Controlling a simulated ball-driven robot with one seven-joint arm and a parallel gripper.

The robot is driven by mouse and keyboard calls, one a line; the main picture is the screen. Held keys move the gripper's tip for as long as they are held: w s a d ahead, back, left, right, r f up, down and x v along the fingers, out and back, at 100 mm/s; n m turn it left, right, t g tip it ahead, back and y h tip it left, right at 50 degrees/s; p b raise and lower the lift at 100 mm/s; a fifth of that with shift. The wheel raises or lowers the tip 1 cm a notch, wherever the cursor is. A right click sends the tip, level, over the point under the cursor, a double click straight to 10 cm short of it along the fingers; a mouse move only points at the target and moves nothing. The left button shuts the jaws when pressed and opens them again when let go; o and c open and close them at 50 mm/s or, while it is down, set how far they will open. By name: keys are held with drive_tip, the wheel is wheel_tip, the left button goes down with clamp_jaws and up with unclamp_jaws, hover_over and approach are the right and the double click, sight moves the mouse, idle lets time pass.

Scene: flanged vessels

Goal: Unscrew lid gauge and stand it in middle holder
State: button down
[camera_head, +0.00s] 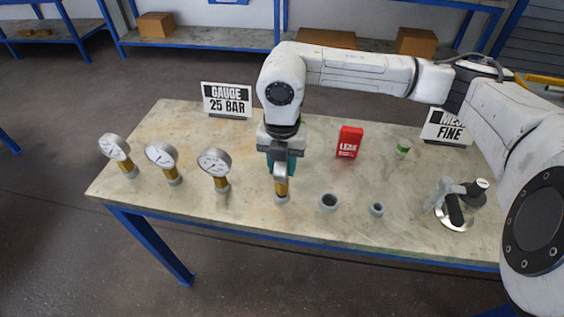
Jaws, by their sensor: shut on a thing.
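My gripper (281,163) points down over the front middle of the table. It is shut on a gauge (281,187), whose yellow brass stem shows below the jaws; its dial is mostly hidden by the gripper. The stem is upright, with its lower end at a grey cup-like holder (282,199); I cannot tell if it is fully seated.
Three white-dial gauges, (113,147), (161,154) and (214,163), stand upright in grey holders at the left. A "GAUGE 25 BAR" sign (227,100), a red "LEAK" box (349,142), a small green-and-white container (403,148) and a partly hidden "FINE" sign (446,127) stand behind.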

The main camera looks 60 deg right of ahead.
drive_tip(key=shift+f+b, duration=0.65)
drive_tip(key=shift+f, duration=0.1)
drive_tip(key=c, duration=0.7)
unclamp_jaws()
drive_tip(key=shift+r, duration=0.1)
wheel_tip(320, 180, up, 11)
drive_tip(key=shift+f+b, duration=0.2)
drive_tip(key=shift+b, duration=0.35)
